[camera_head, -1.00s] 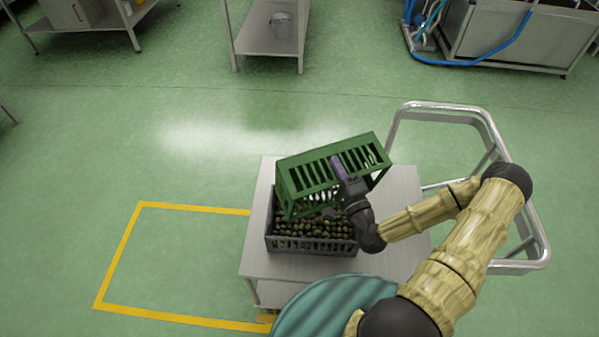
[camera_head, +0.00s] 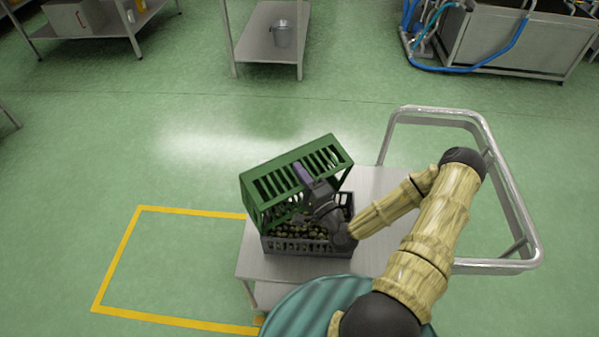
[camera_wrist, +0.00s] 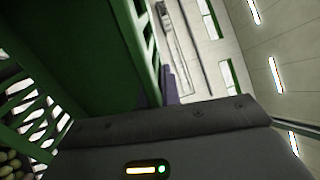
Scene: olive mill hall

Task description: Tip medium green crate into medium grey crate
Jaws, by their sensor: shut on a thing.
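The green crate (camera_head: 262,188) is tilted on its side above the grey crate (camera_head: 290,246), its slatted wall facing up. My gripper (camera_head: 303,176) is shut on the green crate's wall. The grey crate stands on the cart top and holds dark olives (camera_head: 300,230). The green crate and my gripper hide part of the grey crate. In the wrist view the green crate's wall (camera_wrist: 75,45) fills the upper left, and olives (camera_wrist: 12,165) show at the lower left edge. I cannot tell whether any remain inside the green crate.
The cart top (camera_head: 375,187) has bare room right of the grey crate. The cart's metal handle (camera_head: 515,190) rises at the right. A yellow floor outline (camera_head: 120,258) lies to the left. A shelf with a bucket (camera_head: 283,33) stands at the back.

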